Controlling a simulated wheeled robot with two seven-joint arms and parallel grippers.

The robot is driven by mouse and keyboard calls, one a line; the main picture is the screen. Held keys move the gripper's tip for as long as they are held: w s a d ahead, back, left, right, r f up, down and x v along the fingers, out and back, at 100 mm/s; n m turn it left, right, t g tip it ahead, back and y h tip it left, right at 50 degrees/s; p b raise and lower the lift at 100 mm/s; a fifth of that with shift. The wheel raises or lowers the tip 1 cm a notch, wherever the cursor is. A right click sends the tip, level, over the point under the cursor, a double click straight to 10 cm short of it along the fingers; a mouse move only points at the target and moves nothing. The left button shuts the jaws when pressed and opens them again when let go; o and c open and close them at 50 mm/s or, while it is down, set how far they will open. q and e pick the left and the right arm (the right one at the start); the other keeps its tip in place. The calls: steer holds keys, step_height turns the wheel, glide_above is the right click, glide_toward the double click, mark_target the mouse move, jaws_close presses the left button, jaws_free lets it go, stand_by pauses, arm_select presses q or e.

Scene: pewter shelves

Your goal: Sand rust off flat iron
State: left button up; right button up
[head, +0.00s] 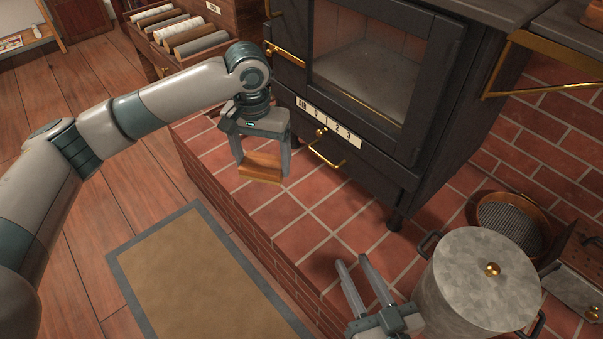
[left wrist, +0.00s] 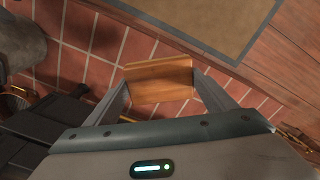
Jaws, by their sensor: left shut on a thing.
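A wooden block (head: 261,167) with a paler lower edge is held between the fingertips of my left gripper (head: 262,174), above the brick hearth in front of the stove. In the left wrist view the block (left wrist: 158,80) spans between both fingers. I take it to be the sanding block; its underside is hidden. My right gripper (head: 353,262) is over the hearth at the lower middle, left of a lidded pot. Its two fingers are apart with nothing between them. I cannot make out a flat iron for certain; a grey metal piece (head: 574,291) at the lower right is partly cut off.
The black stove (head: 374,164) with brass handles stands behind the block. A large grey lidded pot (head: 470,290) and a round copper pan with a grate (head: 513,222) stand at the right. The brick hearth (head: 290,225) between the grippers is clear. A bordered mat (head: 190,275) lies on the floor.

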arm_select(q)
steer(key=s+a+r+n, duration=0.2)
steer(key=s+a+r, duration=0.2)
steer(key=a+r, duration=0.2)
steer(key=shift+s+a, duration=0.15)
steer(key=shift+a, duration=1)
steer(key=shift+s, duration=0.1)
